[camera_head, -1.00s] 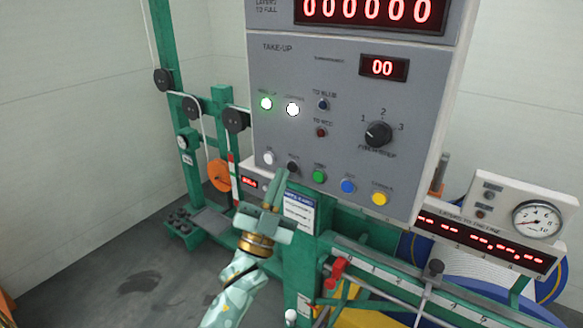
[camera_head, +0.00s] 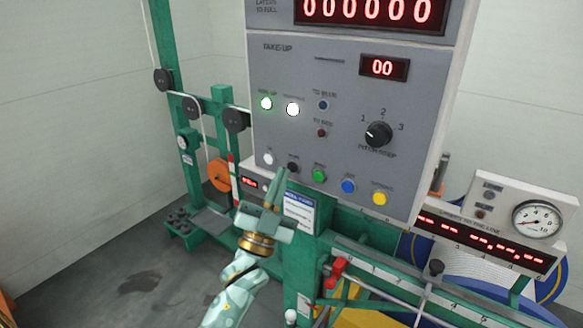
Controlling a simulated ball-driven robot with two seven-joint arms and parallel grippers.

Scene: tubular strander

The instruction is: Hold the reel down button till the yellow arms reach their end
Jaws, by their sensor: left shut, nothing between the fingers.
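The grey take-up panel (camera_head: 300,135) faces me. Its lower row holds a white button (camera_head: 268,159), a black button (camera_head: 293,167), a green button (camera_head: 319,175), a blue button (camera_head: 348,186) and a yellow button (camera_head: 379,198). Their labels are too blurred to read surely. Above them a green lamp (camera_head: 266,103) and a white lamp (camera_head: 292,109) are lit. My left gripper (camera_head: 278,178) is shut and empty. Its fingertips point up just below the black button; I cannot tell whether they touch it. Yellow parts (camera_head: 365,308) show low behind the green frame, partly hidden. My right gripper is out of view.
A rotary knob (camera_head: 378,134) and a red display reading 00 (camera_head: 383,68) are on the panel. A pressure gauge (camera_head: 537,221) stands at right. A red handle (camera_head: 334,272) and green rail lie below the panel. Open floor (camera_head: 120,280) is at left.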

